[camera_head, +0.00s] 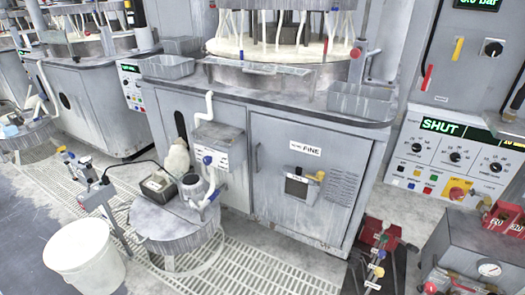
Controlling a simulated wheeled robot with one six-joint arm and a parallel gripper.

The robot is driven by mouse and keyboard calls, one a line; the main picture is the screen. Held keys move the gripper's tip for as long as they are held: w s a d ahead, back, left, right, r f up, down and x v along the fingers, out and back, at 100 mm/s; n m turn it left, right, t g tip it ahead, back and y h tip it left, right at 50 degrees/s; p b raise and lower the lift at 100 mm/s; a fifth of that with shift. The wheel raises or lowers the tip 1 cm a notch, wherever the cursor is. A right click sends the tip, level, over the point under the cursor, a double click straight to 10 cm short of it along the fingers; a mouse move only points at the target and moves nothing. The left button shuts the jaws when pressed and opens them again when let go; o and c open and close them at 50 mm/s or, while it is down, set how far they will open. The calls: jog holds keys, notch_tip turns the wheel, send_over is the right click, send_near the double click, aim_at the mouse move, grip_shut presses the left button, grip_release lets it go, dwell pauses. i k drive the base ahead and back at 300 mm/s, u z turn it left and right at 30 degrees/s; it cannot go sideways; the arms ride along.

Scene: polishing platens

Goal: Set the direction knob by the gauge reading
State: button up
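A green digital readout (477,3), cut off by the top edge, ends in "bar"; its first digit is hard to read. Below it a black knob (493,47) sits on a white plate. The lower right control panel (437,170) has a green "SHUT" display (450,126) and black knobs, at left (417,147), middle (455,156) and right (495,166). Their labels are too small to read, so I cannot tell which knob sets direction. A round dial gauge (488,268) is on a grey box at lower right; its needle is unclear. My gripper is not identifiable in view.
A polishing machine cabinet (275,175) marked "FINE" fills the middle. A white bucket (85,262) and a round stand (175,232) are at left. Red-topped equipment (378,235) stands at lower right. A dark, unclear shape (516,105) crosses the right edge near the panel.

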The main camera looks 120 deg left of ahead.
aim_at(208, 160)
jog(key=u, duration=3.95)
jog(key=k, duration=0.25)
jog(key=z, duration=0.4)
jog(key=i, duration=1.2)
jog(key=u, duration=0.65)
